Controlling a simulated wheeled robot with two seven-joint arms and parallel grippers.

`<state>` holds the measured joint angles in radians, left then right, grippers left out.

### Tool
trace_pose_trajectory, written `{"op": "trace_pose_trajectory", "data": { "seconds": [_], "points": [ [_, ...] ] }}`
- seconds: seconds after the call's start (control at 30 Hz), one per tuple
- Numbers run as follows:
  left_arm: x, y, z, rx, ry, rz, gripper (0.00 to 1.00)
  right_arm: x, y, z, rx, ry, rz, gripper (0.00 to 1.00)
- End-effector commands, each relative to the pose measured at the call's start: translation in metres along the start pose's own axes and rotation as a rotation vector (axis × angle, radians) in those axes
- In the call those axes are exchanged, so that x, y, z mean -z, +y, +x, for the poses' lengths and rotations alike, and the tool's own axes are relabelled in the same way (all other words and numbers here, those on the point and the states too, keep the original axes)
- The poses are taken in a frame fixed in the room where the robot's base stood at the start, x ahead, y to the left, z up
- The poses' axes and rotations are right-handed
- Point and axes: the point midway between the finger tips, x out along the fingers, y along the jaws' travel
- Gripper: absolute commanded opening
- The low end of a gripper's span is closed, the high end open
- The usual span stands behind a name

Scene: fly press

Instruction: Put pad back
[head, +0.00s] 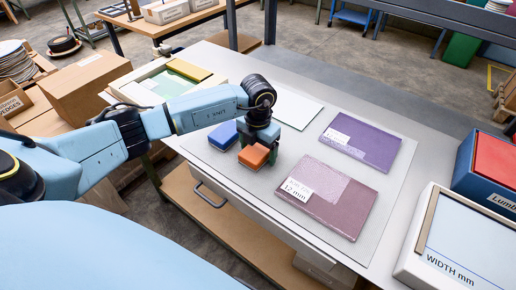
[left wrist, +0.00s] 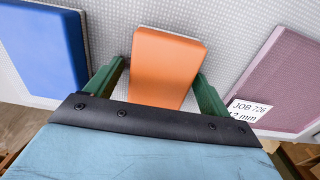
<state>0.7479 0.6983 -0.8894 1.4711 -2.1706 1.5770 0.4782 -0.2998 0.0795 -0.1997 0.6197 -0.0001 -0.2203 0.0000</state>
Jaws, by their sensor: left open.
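An orange pad (head: 253,157), a small block, lies on the grey mat on the table in the head view. It also shows in the left wrist view (left wrist: 165,65). My left gripper (head: 260,147) points down over it, open. In the left wrist view the two green fingers stand on either side of the orange pad's near end, and the jaws are not closed on it. A blue pad (head: 224,135) lies just left of it, also in the left wrist view (left wrist: 38,45). My right gripper is not in view.
A mauve panel (head: 345,210) with a "12 mm" label and a purple panel (head: 385,140) lie to the right. A pale green panel (head: 298,108) lies behind the gripper. A tray (head: 135,94) stands at the table's left. A "WIDTH mm" box (head: 408,270) and a blue bin (head: 465,187) stand at right.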

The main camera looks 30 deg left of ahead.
Motion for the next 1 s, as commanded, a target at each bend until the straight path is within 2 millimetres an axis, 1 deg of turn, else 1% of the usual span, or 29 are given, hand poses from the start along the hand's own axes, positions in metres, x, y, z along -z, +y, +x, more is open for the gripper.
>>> {"op": "trace_pose_trajectory", "data": {
  "seconds": [0.13,0.23,0.5,0.6,0.7,0.83,1.0],
  "points": [
    [0.0,0.0,-0.005,0.0,0.0,0.0,0.82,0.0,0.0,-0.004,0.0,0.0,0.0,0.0],
    [-0.001,0.0,-0.018,0.0,-0.005,0.0,0.82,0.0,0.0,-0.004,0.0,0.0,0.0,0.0],
    [-0.001,0.0,-0.076,0.0,-0.005,0.001,0.82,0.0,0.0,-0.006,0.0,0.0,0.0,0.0],
    [-0.001,0.001,-0.095,-0.001,-0.003,0.0,0.82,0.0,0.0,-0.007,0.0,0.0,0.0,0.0],
    [-0.001,0.0,-0.11,-0.001,-0.003,0.001,0.82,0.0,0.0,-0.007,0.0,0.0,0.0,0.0],
    [0.0,0.0,-0.12,0.0,-0.002,0.0,0.82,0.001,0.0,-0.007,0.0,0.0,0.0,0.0],
    [0.0,0.0,-0.124,0.0,0.0,-0.001,0.82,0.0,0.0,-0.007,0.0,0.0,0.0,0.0]
  ]
}}
